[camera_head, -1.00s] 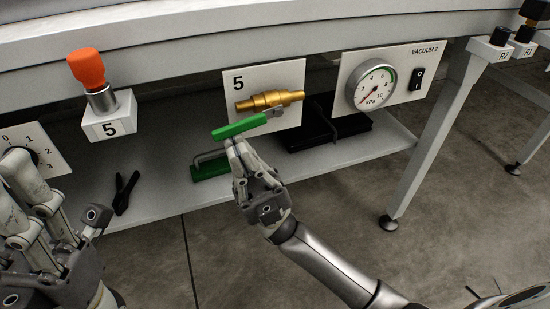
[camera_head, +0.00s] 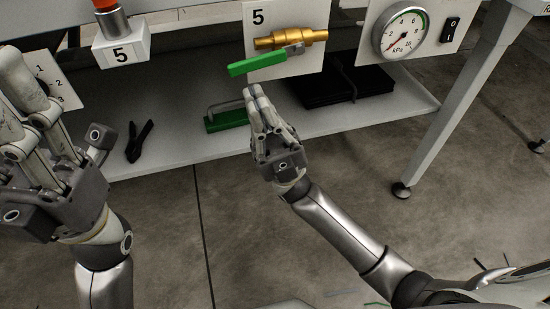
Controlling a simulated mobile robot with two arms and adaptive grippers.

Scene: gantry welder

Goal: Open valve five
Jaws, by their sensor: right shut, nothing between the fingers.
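The valve labelled 5 is on a white plate (camera_head: 257,42) below the bench edge. Its brass body (camera_head: 290,39) lies nearly level. Its green lever handle (camera_head: 258,66) points left along the pipe, sloping slightly down at its free end. My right gripper (camera_head: 255,93) is shut and empty just below the handle, fingertips pointing up, with a small gap between them. My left gripper (camera_head: 62,108) is at the left edge, with its fingers up and its thumb apart from them; it is open and appears empty.
A pressure gauge (camera_head: 402,35) and a switch (camera_head: 452,29) are to the right. The shelf (camera_head: 179,140) below holds a black clamp (camera_head: 138,141), a green-based item (camera_head: 226,122) and a black case (camera_head: 335,88). A table leg (camera_head: 452,110) stands right.

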